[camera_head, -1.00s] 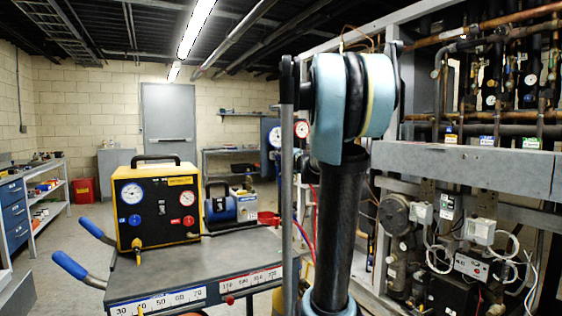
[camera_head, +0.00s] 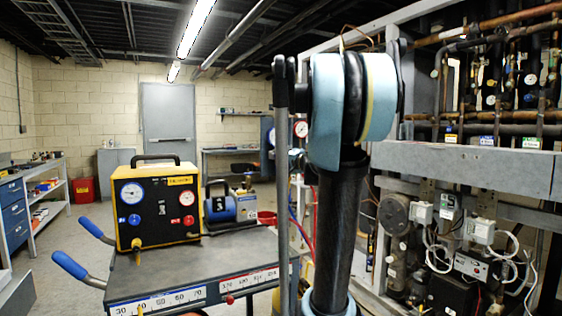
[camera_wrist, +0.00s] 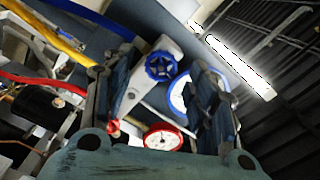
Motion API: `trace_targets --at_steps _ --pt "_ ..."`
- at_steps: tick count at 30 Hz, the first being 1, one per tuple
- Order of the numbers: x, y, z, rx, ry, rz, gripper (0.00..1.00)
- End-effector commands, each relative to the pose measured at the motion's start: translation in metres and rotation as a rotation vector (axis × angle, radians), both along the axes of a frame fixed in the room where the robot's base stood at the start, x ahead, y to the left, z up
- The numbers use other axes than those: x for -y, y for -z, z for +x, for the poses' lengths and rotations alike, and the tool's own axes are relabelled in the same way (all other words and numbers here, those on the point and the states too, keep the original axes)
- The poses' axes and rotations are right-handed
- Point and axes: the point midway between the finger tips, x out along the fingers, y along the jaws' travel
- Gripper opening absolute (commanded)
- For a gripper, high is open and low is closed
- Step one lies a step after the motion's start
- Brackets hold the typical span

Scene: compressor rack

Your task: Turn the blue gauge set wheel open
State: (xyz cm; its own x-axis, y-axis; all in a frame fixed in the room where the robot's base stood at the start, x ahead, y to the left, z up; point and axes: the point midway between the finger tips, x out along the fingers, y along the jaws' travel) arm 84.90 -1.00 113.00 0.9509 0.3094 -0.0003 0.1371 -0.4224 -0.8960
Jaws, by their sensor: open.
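The blue set wheel (camera_wrist: 161,66) shows in the wrist view, on a pale grey manifold body. A blue-rimmed gauge (camera_wrist: 181,98) and a red-rimmed gauge (camera_wrist: 164,138) sit near it. My gripper (camera_wrist: 166,63) is open, and the wheel appears in the gap between its two dark fingers. I cannot tell how deep the wheel lies or whether a finger touches it. The right finger partly covers the blue-rimmed gauge.
A cart (camera_head: 190,268) holds a yellow-and-black gauge box (camera_head: 157,207) and a blue pump (camera_head: 221,207). The compressor rack (camera_head: 470,167) with pipes fills the right. A red hose (camera_wrist: 42,84) and a yellow hose (camera_wrist: 50,38) cross the wrist view's left side.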

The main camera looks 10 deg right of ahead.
Motion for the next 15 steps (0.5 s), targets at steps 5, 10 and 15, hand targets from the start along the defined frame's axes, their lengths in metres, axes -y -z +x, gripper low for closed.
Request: trace_targets --at_steps 5,10,15 --pt "0.009 0.000 -0.026 0.000 0.002 0.000 0.53" --pt "0.017 0.001 -0.050 0.000 0.004 0.000 0.53" --pt "0.024 0.001 -0.071 -0.001 0.003 0.000 0.53"
